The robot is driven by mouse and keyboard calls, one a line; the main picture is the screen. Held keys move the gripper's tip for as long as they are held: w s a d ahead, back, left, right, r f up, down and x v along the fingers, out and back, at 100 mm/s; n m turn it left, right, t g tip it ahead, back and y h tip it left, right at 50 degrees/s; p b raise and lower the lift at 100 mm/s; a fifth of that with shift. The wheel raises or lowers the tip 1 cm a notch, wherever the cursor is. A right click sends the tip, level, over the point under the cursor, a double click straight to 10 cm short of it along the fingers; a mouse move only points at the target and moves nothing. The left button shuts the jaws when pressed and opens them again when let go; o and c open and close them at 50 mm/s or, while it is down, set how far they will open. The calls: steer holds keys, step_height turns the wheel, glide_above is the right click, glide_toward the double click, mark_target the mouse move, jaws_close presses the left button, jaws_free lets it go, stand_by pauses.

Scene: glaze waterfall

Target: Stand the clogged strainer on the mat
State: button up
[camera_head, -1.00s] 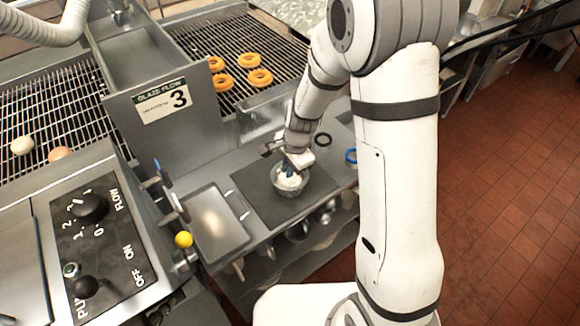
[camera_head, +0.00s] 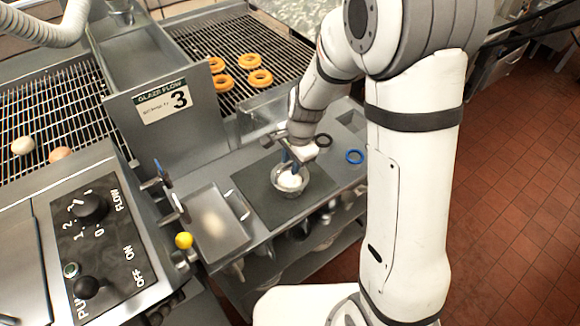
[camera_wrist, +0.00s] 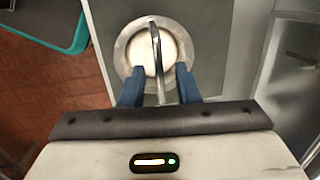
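The strainer (camera_head: 291,191) is a round metal bowl with white stuff in it. In the wrist view my gripper (camera_wrist: 159,70) is open, with one finger on each side of the handle and a gap on both sides.
A shallow metal tray (camera_head: 213,222) lies left of the mat. The glaze flow panel (camera_head: 165,104) rises behind. A yellow knob (camera_head: 184,240) sticks up at the front left.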

step_height(320, 180, up, 8)
steer(key=d, duration=0.1)
steer(key=s+d+r+n+t+h, duration=0.1)
steer(key=s+d+r+n, duration=0.4)
steer(key=s, duration=0.3)
steer(key=s+d+r+n+t, duration=0.1)
steer(key=s+d+r+n, duration=0.4)
steer(key=s, duration=0.4)
steer(key=shift+s+d+r+n+h, duration=0.25)
steer(key=shift+d+n+h, duration=0.2)
steer(key=shift+d, duration=0.75)
